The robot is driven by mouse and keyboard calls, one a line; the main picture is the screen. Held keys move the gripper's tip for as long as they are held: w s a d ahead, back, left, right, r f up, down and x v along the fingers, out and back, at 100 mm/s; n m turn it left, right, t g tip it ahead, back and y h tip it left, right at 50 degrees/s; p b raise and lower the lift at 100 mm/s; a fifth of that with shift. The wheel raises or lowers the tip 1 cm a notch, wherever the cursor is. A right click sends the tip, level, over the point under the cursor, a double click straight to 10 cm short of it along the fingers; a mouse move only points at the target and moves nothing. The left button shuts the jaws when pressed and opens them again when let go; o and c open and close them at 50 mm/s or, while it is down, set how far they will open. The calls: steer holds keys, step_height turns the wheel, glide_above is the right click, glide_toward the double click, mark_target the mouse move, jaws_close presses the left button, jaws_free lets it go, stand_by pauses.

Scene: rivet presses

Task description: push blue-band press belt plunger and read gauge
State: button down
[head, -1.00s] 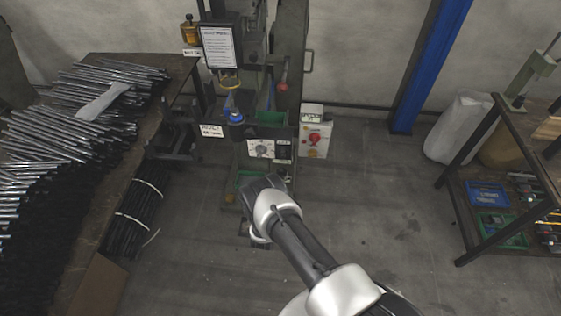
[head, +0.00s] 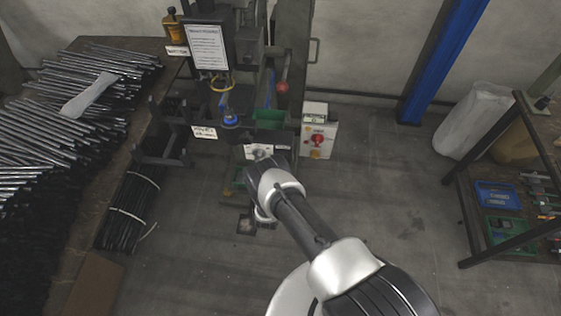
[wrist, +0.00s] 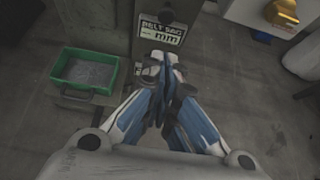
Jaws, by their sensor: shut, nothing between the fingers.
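The dark press (head: 270,50) stands at the upper middle of the head view, with a blue collar (head: 230,119) low on its front. A white gauge panel (head: 281,147) sits on the front below, partly hidden by my arm. In the wrist view a white label reading "BELT" and "mm" (wrist: 163,28) is on the dark post just beyond my gripper (wrist: 166,62). My gripper is shut and empty, its blue-and-white fingers together just below that label. A dark round part shows by the left fingertip; I cannot tell whether it is the plunger or whether they touch. No gauge reading is legible.
A white box with a red button (head: 318,139) stands right of the press. Bundled metal rods (head: 60,125) fill the left bench. A green tray (wrist: 86,72) lies left of my gripper.

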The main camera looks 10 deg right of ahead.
steer(key=w+r+b+x, duration=0.1)
steer(key=b+x, duration=0.6)
steer(key=x, duration=0.6)
steer(key=shift+w+d+r, duration=0.2)
steer(key=shift+r, duration=0.1)
steer(key=shift+s+r, duration=0.1)
